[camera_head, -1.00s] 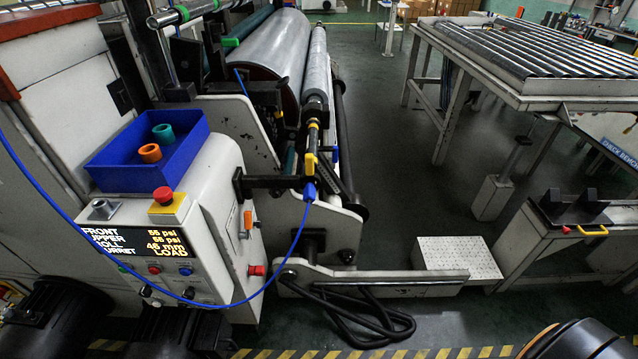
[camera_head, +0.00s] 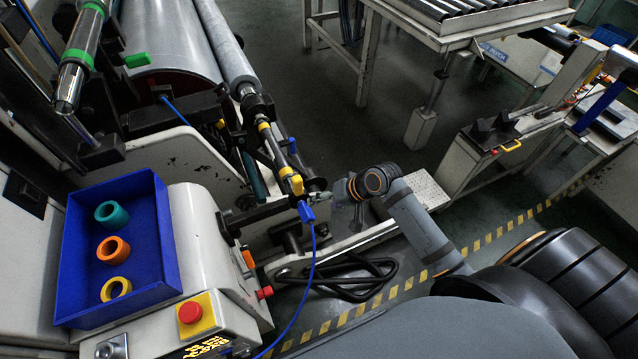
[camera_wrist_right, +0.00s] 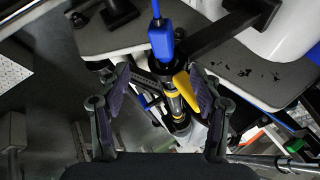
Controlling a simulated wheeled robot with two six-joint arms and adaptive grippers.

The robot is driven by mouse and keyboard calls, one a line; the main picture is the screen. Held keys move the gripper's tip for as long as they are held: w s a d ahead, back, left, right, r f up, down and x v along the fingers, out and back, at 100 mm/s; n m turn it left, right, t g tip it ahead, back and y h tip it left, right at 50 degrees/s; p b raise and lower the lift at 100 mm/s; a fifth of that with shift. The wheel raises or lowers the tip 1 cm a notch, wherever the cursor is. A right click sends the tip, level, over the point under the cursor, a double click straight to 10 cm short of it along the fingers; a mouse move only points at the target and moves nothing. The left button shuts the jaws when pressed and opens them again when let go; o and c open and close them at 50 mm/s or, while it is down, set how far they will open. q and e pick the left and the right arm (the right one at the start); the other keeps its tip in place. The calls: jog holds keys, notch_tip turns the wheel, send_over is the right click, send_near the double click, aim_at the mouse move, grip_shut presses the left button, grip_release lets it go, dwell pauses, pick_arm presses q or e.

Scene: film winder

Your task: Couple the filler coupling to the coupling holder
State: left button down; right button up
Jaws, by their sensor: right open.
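The filler coupling, with a blue body (camera_head: 306,211) and a yellow lever (camera_head: 296,185), sits at the near end of the roll's shaft; a blue hose hangs from it. In the right wrist view the blue body (camera_wrist_right: 161,40) is at top centre, with the yellow lever (camera_wrist_right: 185,88) below it. My right gripper (camera_head: 338,193) is open, just right of the coupling. In the wrist view its fingers (camera_wrist_right: 157,75) stand apart on either side of the lever area; I see no grip. A black arm (camera_head: 262,213), possibly the coupling holder, reaches close to the coupling. My left gripper is not in view.
A blue tray (camera_head: 72,250) with teal, orange and yellow rings stands on the white control cabinet (camera_head: 210,225). The large roll (camera_head: 165,45) lies behind. A white step plate (camera_head: 428,188) is right of my gripper. Open floor lies beyond the roll machine.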

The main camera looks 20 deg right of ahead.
aim_at(308, 210)
jog(key=x, duration=0.4)
jog(key=p+x, duration=0.1)
jog(key=x, duration=0.3)
jog(key=shift+w+a+r, duration=0.15)
jog(key=shift+a, duration=0.15)
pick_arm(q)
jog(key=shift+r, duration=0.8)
pick_arm(e)
jog(key=shift+w+a+f, duration=0.2)
jog(key=shift+w+f, duration=0.05)
jog(key=shift+f, duration=0.35)
jog(key=c, duration=1.4)
jog(key=o, duration=0.7)
grip_shut()
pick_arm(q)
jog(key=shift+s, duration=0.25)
pick_arm(e)
jog(key=shift+s, duration=0.1)
